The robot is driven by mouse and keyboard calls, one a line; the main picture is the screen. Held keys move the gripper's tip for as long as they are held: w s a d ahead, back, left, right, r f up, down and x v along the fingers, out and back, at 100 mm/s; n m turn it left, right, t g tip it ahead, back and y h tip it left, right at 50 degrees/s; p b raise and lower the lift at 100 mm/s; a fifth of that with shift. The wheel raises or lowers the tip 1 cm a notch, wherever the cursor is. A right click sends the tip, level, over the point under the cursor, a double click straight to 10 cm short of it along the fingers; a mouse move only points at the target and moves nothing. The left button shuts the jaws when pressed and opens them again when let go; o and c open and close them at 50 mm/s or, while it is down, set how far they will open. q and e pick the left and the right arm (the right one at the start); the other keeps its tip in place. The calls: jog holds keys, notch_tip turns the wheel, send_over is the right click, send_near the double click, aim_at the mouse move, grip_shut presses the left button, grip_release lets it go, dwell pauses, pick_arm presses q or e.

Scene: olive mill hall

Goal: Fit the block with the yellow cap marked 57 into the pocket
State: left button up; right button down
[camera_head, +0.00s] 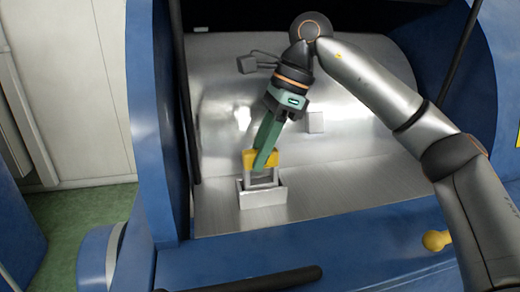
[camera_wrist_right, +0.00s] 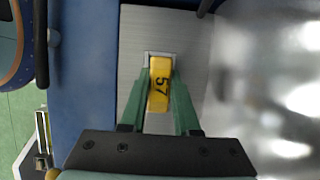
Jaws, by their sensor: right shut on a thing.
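The block has a yellow cap (camera_head: 249,158) and a grey body (camera_head: 262,177) below it. The pocket is a pale metal holder (camera_head: 263,196) on the steel shelf. The block stands over the pocket, its lower end at or behind the front wall; how deep it sits I cannot tell. In the wrist view the pocket's rim (camera_wrist_right: 147,54) shows past the cap. My left gripper is not in view.
The metal shelf (camera_head: 330,195) is bare to the right of the pocket. A curved shiny panel (camera_head: 225,75) rises behind it. Blue machine walls (camera_head: 160,130) stand at both sides. A dark bar (camera_head: 240,283) and a yellow knob (camera_head: 436,240) are at the front.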

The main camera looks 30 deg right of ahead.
jog(key=shift+f+b, duration=0.4)
jog(key=shift+f, duration=0.25)
jog(key=c, duration=0.6)
grip_release()
jog(key=shift+o, duration=0.2)
jog(key=p+v, duration=0.3)
jog(key=v, duration=0.9)
jog(key=shift+r, duration=0.2)
jog(key=shift+s, duration=0.1)
